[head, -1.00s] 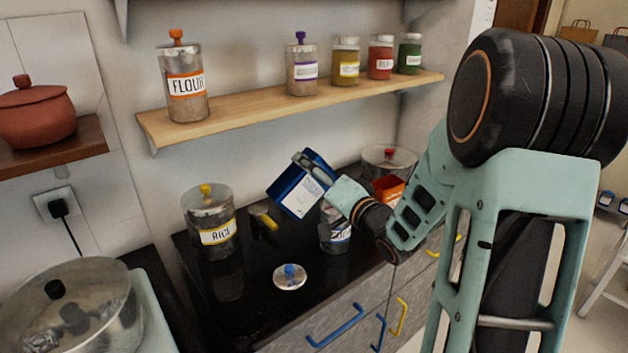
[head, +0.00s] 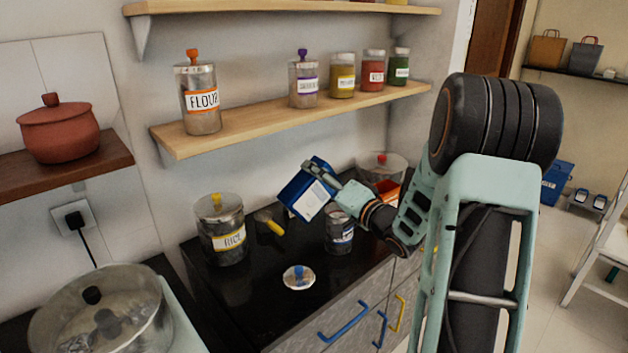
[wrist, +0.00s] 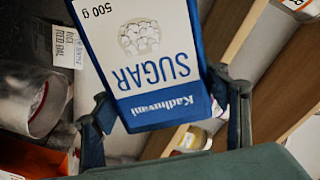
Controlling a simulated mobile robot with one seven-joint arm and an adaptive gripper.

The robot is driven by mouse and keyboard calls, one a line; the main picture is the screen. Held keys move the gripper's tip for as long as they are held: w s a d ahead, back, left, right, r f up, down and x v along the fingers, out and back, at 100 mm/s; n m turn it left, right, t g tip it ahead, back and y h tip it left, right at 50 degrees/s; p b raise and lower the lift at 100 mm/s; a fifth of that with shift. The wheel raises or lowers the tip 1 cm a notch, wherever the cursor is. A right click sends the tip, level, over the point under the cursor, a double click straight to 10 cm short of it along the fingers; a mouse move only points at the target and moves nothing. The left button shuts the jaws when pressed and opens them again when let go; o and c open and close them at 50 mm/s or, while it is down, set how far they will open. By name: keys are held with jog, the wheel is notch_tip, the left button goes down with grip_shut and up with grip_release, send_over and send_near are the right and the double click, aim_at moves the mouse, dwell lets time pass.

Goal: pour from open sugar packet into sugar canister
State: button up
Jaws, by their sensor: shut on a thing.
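The blue-and-white sugar packet (head: 301,196) is held tilted above the dark counter, up and left of the canister in the head view. My gripper (head: 316,171) is shut on it. In the wrist view the packet (wrist: 150,65) sits between my fingers (wrist: 165,103), its SUGAR print upside down. Its open mouth is not clearly visible. The canister (head: 340,238), clear with a blue-banded label, stands upright and appears uncovered; its top is partly hidden by my gripper and arm. A round lid with a blue knob (head: 299,277) lies on the counter in front of it.
A rice jar (head: 222,235) stands left, with a yellow-handled tool (head: 270,223) beside it. A red-knobbed container (head: 382,168) stands behind my wrist. The wooden shelf (head: 270,121) with a flour jar (head: 200,95) and several smaller jars is above. The front counter is mostly clear.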

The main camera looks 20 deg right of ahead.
jog(key=shift+b, duration=0.3)
jog(key=shift+n+b, duration=0.4)
jog(key=shift+b, duration=0.05)
jog(key=shift+a+r+n+b, duration=0.1)
jog(key=shift+r+n+b, duration=0.1)
jog(key=shift+n+b, duration=0.75)
jog(key=shift+r, duration=0.25)
jog(key=shift+r+p, duration=0.15)
jog(key=shift+p, duration=0.65)
